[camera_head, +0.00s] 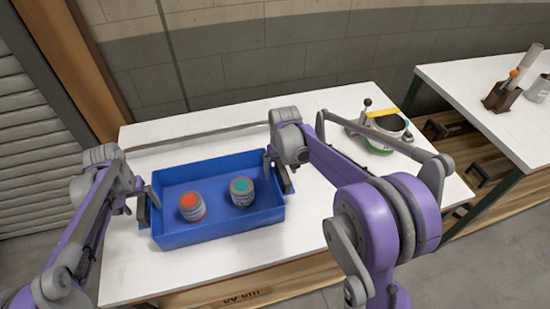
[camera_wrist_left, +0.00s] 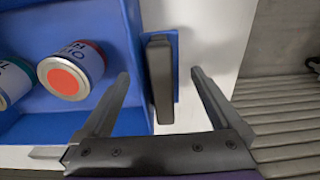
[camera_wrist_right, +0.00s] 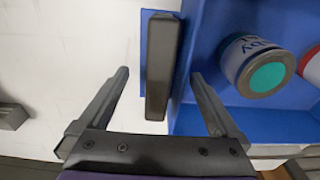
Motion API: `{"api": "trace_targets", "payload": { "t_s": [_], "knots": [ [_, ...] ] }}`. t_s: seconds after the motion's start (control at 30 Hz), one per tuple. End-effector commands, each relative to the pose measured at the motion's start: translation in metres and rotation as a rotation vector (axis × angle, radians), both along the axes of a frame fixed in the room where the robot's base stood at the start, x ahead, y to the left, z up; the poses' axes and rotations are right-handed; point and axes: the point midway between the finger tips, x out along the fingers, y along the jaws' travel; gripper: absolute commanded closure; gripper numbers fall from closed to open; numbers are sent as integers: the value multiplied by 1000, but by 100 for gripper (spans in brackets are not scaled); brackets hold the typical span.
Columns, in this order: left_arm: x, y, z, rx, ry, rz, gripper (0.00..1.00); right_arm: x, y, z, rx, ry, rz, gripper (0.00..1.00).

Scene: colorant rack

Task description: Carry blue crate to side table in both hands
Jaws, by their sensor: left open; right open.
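The blue crate (camera_head: 222,233) rests on the white table and holds a can with a red-orange top (camera_head: 192,206) and a can with a teal top (camera_head: 242,191). My left gripper (camera_head: 146,205) is at the crate's left end. In the left wrist view its open fingers (camera_wrist_left: 160,85) stand either side of the dark handle (camera_wrist_left: 160,80), one over the crate's inside. My right gripper (camera_head: 277,172) is at the crate's right end. In the right wrist view its open fingers (camera_wrist_right: 157,85) stand either side of the other dark handle (camera_wrist_right: 160,65). Neither gripper is closed on a handle.
The white table (camera_head: 190,268) carries a round container (camera_head: 386,124) in a grey device at the back right. A second white table (camera_head: 480,78) stands at the right with a brown holder (camera_head: 503,94) and a can (camera_head: 540,90). A gap separates the tables.

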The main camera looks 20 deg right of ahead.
Motion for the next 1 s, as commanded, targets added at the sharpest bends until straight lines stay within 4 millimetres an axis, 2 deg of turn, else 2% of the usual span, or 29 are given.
{"api": "trace_targets", "payload": {
  "t_s": [0.3, 0.5, 0.67, 0.77, 1.0],
  "knots": [
    [-5, 0, 67, 0, 0, 0, 2, 0, 0, 0, 0, 0, 0, 2],
    [-7, 0, 96, 0, 0, 0, 2, 0, 0, 0, 0, 0, 0, 2],
    [-7, 0, 105, 0, 0, 0, 2, 0, 0, 4, 0, 0, 0, 2],
    [-8, 0, 106, 0, 0, 0, 2, -1, 0, 15, 0, 0, 0, 2],
    [-7, 0, 106, 0, 0, 0, 2, -5, 0, 65, 0, 0, 0, 2]
  ]
}}
